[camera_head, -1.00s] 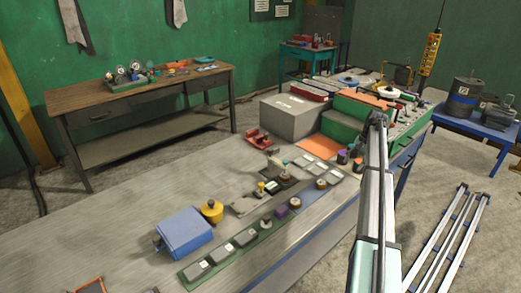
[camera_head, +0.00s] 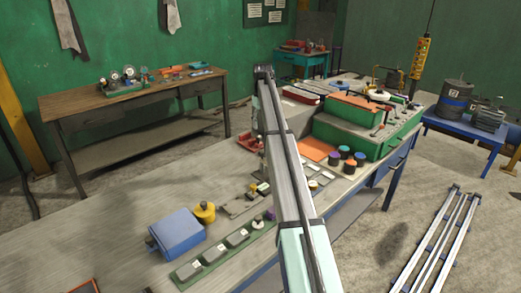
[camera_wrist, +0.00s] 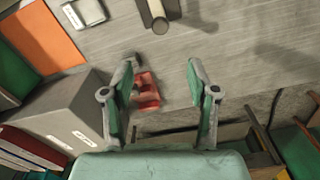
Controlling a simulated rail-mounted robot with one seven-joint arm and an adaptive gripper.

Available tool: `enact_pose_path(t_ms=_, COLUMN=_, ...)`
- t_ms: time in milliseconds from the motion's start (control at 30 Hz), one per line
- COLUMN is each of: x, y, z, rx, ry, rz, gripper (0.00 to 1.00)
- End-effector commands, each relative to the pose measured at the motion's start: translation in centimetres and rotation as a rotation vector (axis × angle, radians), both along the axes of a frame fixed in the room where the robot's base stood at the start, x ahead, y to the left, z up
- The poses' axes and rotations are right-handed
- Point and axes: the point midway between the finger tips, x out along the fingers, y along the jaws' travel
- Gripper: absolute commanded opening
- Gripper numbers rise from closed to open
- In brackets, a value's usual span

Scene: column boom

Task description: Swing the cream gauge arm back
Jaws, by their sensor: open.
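My gripper is open and empty in the wrist view (camera_wrist: 160,68); its two green-grey fingers are spread apart above the bench. A cream bar with a round end (camera_wrist: 158,16) stands on a dark base at the top edge of the wrist view, beyond the fingertips and apart from them. It looks like the gauge arm, but the frame cuts off the rest. In the head view my arm covers most of that spot, so I cannot tell how the gauge arm is turned.
A red block-like fixture (camera_wrist: 148,92) lies below, between the fingers. A grey box (camera_wrist: 62,112) stands left of them, near an orange mat (camera_wrist: 42,36).

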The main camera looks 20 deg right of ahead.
Motion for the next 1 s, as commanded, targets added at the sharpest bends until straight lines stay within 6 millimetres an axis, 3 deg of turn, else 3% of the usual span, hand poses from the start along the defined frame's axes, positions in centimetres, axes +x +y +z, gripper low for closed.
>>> enact_pose_path(t_ms=600, x=-0.1, y=0.0, z=-11.5, rx=0.001, ry=0.001, rz=-0.001, gripper=0.59)
enact_pose_path(t_ms=800, x=0.0, y=0.0, z=-13.5, rx=0.001, ry=0.000, rz=-0.001, gripper=0.59)
enact_pose_path(t_ms=1000, x=0.0, y=0.0, z=-14.0, rx=0.001, ry=-0.001, rz=-0.001, gripper=0.59)
